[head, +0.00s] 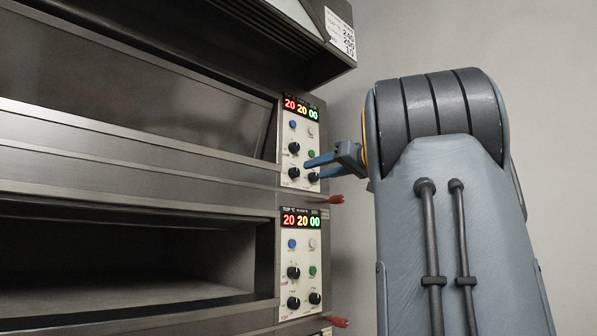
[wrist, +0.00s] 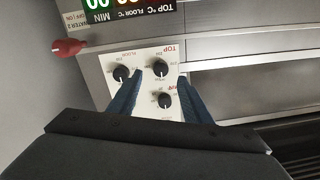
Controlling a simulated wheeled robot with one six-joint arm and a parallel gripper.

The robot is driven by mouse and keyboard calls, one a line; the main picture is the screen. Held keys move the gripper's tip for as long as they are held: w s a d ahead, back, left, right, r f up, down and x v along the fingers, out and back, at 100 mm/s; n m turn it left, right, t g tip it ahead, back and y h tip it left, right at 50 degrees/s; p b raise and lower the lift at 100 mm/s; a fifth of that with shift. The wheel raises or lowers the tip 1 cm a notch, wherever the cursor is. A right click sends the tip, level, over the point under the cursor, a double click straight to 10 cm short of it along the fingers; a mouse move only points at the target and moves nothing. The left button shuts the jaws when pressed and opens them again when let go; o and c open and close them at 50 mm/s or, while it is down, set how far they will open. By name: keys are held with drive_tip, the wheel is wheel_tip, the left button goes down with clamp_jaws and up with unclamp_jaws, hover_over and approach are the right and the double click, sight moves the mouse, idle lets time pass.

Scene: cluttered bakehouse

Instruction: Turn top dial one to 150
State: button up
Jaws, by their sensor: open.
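The upper oven panel (head: 302,132) has a display reading 20 20 00 and several black knobs. Its lower-left knob is the top dial (head: 293,173), marked TOP in red in the wrist view (wrist: 158,68). My gripper (head: 308,170) is open in front of this panel, with blue fingers pointing at it. In the wrist view the fingers (wrist: 160,78) appear on either side of the top dial. I cannot tell whether they touch it. The floor dial (wrist: 121,73) lies just outside the left finger, and a third knob (wrist: 164,100) shows between the fingers.
A similar lower panel (head: 301,257), also reading 20 20 00, sits below. A red lever (head: 336,199) sticks out between the panels. The lower oven chamber (head: 120,255) stands open. A dark hood (head: 230,40) overhangs the upper deck. A plain wall is at right.

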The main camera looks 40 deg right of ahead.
sight(296, 173)
drive_tip(key=w+p, duration=0.1)
drive_tip(key=w, duration=0.1)
drive_tip(key=w+p, duration=0.1)
drive_tip(key=w, duration=0.2)
drive_tip(key=w+a+p, duration=0.1)
drive_tip(key=w, duration=0.1)
drive_tip(key=shift+w+r+p, duration=0.2)
drive_tip(key=shift+w+p, duration=0.15)
drive_tip(key=c, duration=1.1)
drive_tip(key=shift+o, duration=0.2)
drive_tip(key=shift+f+m+b, duration=0.2)
drive_tip(key=shift+m+b, duration=0.8)
drive_tip(key=shift+b, duration=0.25)
drive_tip(key=shift+r+m+b, duration=0.1)
drive_tip(key=shift+m+b, duration=0.45)
drive_tip(key=shift+m, duration=0.45)
drive_tip(key=shift+a, duration=0.1)
